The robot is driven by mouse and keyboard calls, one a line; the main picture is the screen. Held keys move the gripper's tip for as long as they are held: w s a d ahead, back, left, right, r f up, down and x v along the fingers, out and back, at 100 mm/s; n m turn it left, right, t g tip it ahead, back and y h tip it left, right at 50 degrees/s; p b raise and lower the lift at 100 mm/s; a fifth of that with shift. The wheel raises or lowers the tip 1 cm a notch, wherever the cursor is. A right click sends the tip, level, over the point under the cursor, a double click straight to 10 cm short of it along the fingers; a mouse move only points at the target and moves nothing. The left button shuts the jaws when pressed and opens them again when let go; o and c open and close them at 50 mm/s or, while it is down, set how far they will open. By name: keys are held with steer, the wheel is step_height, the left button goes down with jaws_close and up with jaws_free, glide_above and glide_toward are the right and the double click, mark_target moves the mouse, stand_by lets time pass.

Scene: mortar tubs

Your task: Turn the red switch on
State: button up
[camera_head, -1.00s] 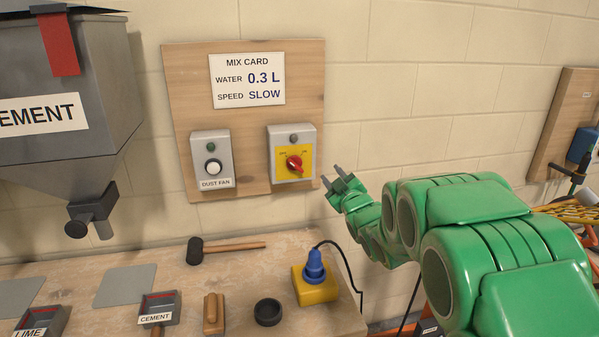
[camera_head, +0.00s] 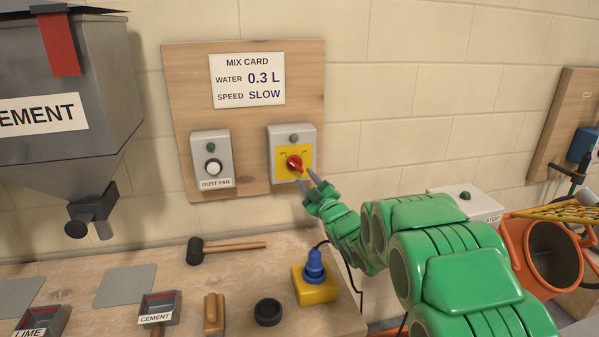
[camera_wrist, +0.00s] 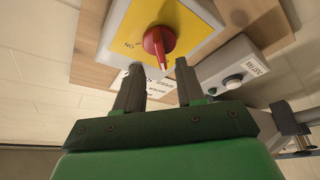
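The red switch (camera_head: 294,163) is a rotary knob on a yellow plate (camera_head: 282,173) marked OFF and ON, on a grey box fixed to a wooden board. It also shows in the wrist view (camera_wrist: 158,42), with its pointer towards the fingers. My gripper (camera_head: 308,181) is just below and to the right of the knob in the head view. In the wrist view my gripper (camera_wrist: 157,85) is open, with its two dark fingers apart and nothing between them. The fingertips are close to the knob but do not grip it.
A grey DUST FAN box (camera_head: 212,162) with a white button is left of the switch box. Below, the bench holds a mallet (camera_head: 228,249), a blue plug on a yellow block (camera_head: 316,286) and a black ring (camera_head: 268,312). An orange mixer drum (camera_head: 553,255) stands at right.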

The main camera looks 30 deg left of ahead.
mark_target(298, 169)
steer(key=shift+x, duration=2.5)
steer(key=shift+f, duration=0.1)
steer(key=shift+c, duration=0.4)
jaws_close()
